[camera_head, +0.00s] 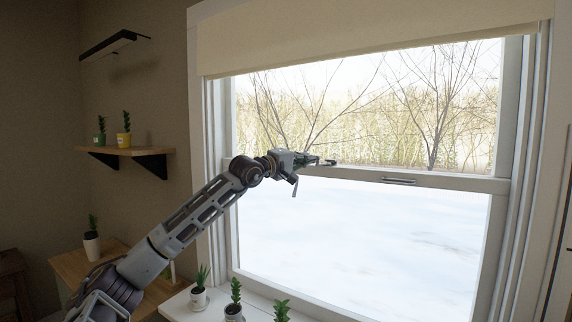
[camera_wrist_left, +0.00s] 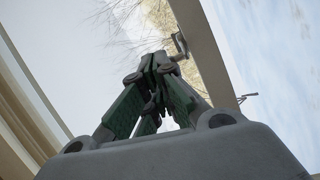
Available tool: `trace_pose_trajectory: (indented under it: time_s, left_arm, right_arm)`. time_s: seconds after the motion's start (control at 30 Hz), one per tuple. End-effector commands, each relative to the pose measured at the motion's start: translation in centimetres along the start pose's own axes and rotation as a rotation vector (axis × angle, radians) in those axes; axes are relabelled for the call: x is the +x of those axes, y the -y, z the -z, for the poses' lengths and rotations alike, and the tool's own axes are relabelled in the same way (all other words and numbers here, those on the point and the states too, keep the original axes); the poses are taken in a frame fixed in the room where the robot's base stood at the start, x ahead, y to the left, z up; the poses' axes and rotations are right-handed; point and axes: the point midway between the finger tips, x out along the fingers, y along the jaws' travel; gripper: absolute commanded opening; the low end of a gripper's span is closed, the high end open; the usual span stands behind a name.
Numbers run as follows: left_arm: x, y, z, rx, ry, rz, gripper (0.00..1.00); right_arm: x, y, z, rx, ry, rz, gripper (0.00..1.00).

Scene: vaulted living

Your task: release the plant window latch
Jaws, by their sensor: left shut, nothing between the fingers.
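The window's meeting rail (camera_head: 440,181) crosses the glass, with the upper pane above it and the lower pane below. A small dark latch (camera_head: 330,162) appears on top of the rail, just beyond my left fingertips. In the left wrist view a latch piece (camera_wrist_left: 180,45) sits at the rail's edge, right beside the fingertips. My left gripper (camera_head: 316,160) is shut and empty, pointing right along the rail; its closed green-sided fingers (camera_wrist_left: 160,65) fill the wrist view's middle. I cannot tell whether the tips touch the latch. My right gripper is not in view.
A metal pull (camera_head: 398,180) is on the rail to the right. Potted plants (camera_head: 235,294) stand on the sill below my arm. A wall shelf (camera_head: 125,151) with two plants is at left. A blind (camera_head: 380,35) hangs above.

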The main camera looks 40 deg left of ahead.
Motion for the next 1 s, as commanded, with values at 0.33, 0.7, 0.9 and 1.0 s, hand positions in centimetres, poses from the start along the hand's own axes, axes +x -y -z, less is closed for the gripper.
trace_pose_trajectory:
  time_s: [0.33,0.7,0.9,1.0]
  left_arm:
    - [-1.9,0.1,0.1,0.001,-0.001,0.003,0.00]
    - [-3.3,0.2,0.3,0.001,-0.008,0.002,0.00]
    - [-3.8,0.2,0.6,-0.001,-0.012,0.001,0.00]
    - [-4.1,0.2,0.7,0.000,-0.013,0.000,0.00]
  right_arm:
    - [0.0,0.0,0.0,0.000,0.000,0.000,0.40]
    - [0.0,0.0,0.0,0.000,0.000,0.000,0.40]
    - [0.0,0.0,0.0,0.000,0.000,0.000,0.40]
    - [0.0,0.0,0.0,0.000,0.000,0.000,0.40]
